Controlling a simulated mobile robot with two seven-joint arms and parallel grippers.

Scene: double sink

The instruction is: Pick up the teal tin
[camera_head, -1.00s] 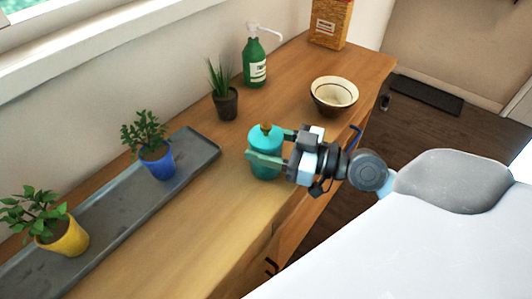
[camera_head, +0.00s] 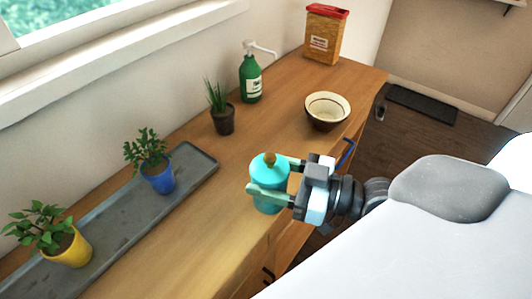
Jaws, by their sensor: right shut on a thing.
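The teal tin (camera_head: 268,171) has a rounded lid with a brown knob and is upright near the front edge of the wooden counter. My right gripper (camera_head: 270,176) comes in from the right, with one finger on each side of the tin, and is shut on it. The tin's base looks raised above the counter top, though the gap is hard to judge. My left gripper is not in view.
A grey tray (camera_head: 198,162) holds a blue-potted plant (camera_head: 158,176) and a yellow-potted plant (camera_head: 68,248). A dark pot plant (camera_head: 223,118), a green pump bottle (camera_head: 250,80), a bowl (camera_head: 327,110) and a red-topped box (camera_head: 326,35) stand farther back.

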